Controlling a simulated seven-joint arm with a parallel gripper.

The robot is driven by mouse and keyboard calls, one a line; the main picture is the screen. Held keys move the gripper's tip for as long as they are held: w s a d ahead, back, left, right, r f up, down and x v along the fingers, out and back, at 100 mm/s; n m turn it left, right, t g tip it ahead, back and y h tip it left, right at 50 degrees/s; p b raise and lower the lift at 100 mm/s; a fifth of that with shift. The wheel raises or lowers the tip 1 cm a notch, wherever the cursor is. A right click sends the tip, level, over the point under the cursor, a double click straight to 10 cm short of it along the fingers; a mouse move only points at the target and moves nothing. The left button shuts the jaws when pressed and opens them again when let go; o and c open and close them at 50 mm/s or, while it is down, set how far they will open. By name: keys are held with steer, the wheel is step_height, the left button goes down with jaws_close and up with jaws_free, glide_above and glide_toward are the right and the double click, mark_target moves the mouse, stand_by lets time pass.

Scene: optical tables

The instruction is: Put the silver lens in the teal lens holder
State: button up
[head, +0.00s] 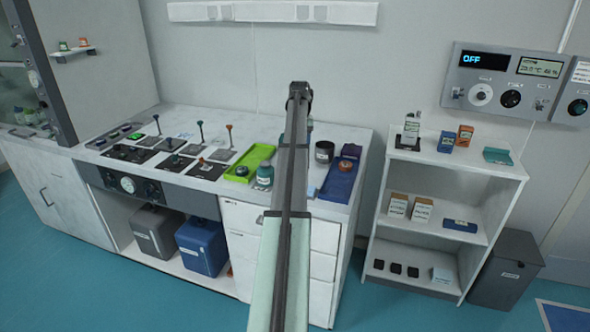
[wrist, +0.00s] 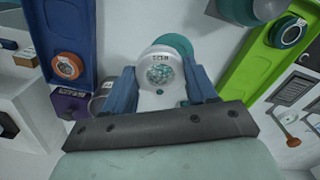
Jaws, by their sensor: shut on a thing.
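In the wrist view my gripper (wrist: 160,72) has its two blue fingers on either side of the silver lens (wrist: 160,54), a pale round ring with a label and a speckled centre. It is shut on the lens. A teal round part, likely the teal lens holder (wrist: 181,43), shows just behind the lens at its upper right. The lens overlaps it, and I cannot tell whether they touch. In the head view my arm hides the gripper and lens over the bench's right part.
A blue tray (wrist: 84,20) holds an orange-ringed lens (wrist: 66,66) on the left. A green tray (wrist: 247,68) with a teal-ringed lens (wrist: 288,32) lies on the right.

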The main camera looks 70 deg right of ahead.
steer(key=shift+w+d+f+m, duration=0.45)
steer(key=shift+w+f+m, duration=0.05)
steer(key=shift+f, duration=1.1)
steer(key=shift+w+d+f+m, duration=0.4)
steer(key=shift+w+f+m, duration=0.15)
steer(key=shift+f, duration=1.05)
steer(key=shift+w+d+f+m, duration=0.45)
steer(key=shift+w+f, duration=0.05)
steer(key=shift+f, duration=1.1)
steer(key=shift+f, duration=0.15)
steer(key=o, duration=1.1)
steer(key=shift+c, duration=0.2)
step_height(320, 180, up, 12)
